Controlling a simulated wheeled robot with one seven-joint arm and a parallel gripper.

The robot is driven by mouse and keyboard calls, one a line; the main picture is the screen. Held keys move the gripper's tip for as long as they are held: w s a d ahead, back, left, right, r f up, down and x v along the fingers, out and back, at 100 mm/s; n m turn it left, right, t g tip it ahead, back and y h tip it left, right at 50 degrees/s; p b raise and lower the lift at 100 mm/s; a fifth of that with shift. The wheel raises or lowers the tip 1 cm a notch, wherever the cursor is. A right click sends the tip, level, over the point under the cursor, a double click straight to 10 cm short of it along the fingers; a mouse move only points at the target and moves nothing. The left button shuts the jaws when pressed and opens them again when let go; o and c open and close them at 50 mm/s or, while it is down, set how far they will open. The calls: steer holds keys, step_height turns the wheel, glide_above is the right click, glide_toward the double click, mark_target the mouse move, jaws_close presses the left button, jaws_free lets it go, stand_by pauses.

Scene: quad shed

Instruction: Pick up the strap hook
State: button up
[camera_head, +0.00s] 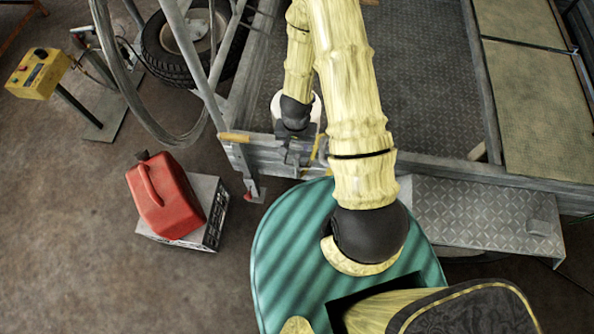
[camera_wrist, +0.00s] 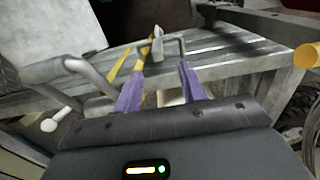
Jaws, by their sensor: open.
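In the wrist view my gripper (camera_wrist: 161,68) is open, with its two purple fingers apart and pointing at a grey metal rail. A small grey metal piece (camera_wrist: 157,46), which looks like the strap hook, stands at the rail beyond and between the fingertips. Yellow strap (camera_wrist: 122,62) runs beside it. Nothing is clearly held between the fingers; contact with the hook cannot be told.
The grey trailer rail (camera_wrist: 235,60) lies across, close to the fingers. A bent grey tube (camera_wrist: 90,72) is near the left finger. In the head view a red fuel can (camera_head: 168,195) sits on a crate (camera_head: 213,215) at left. Bare floor (camera_head: 60,220) is clear further left.

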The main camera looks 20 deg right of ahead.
mark_target(297, 157)
steer(key=shift+f, duration=1.45)
steer(key=shift+f, duration=0.1)
steer(key=shift+s+f+p, duration=0.2)
steer(key=shift+f+p, duration=0.15)
steer(key=shift+f, duration=2.15)
steer(key=shift+c, duration=0.4)
jaws_close()
